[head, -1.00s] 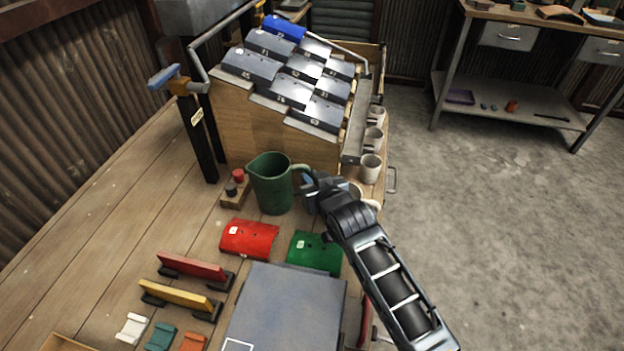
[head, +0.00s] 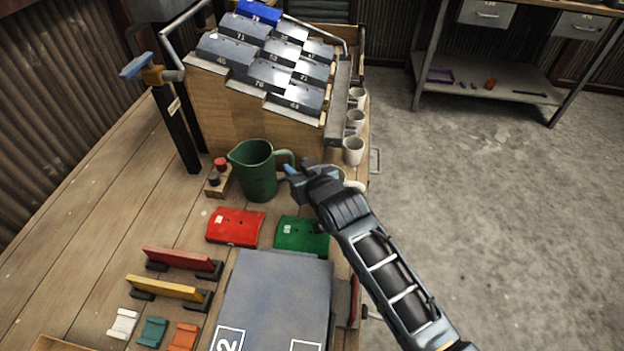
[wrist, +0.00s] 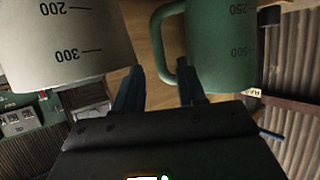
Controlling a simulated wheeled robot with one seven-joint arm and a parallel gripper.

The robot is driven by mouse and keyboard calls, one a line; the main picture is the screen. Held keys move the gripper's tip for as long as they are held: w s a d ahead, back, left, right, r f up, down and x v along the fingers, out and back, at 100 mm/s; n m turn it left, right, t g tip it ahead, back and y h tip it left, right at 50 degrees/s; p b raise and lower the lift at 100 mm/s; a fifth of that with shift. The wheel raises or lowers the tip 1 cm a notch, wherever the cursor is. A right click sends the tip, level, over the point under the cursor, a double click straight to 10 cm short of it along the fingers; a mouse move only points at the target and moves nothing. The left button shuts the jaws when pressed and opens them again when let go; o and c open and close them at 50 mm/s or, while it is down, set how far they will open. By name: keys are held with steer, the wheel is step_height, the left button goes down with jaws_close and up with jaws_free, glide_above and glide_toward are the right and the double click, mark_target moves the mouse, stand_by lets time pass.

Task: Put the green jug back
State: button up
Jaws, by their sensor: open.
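The green jug (head: 257,172) stands upright on the wooden bench, in front of the numbered rack, with its handle toward the right. In the wrist view the green jug (wrist: 222,45) shows at the upper right with measuring marks, its handle close ahead of the right-hand finger. My gripper (head: 290,172) is at the handle side of the jug in the head view. In the wrist view my gripper (wrist: 160,85) is open, with nothing held between the fingers. Whether a finger touches the handle I cannot tell.
A pale measuring cup (wrist: 65,45) is close on the left in the wrist view. White cups (head: 353,150) line the rack's right side. A red cover (head: 235,227), a green cover (head: 301,236) and a small block with knobs (head: 217,184) are near the jug.

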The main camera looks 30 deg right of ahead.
steer(key=v, duration=0.9)
steer(key=shift+s, duration=0.1)
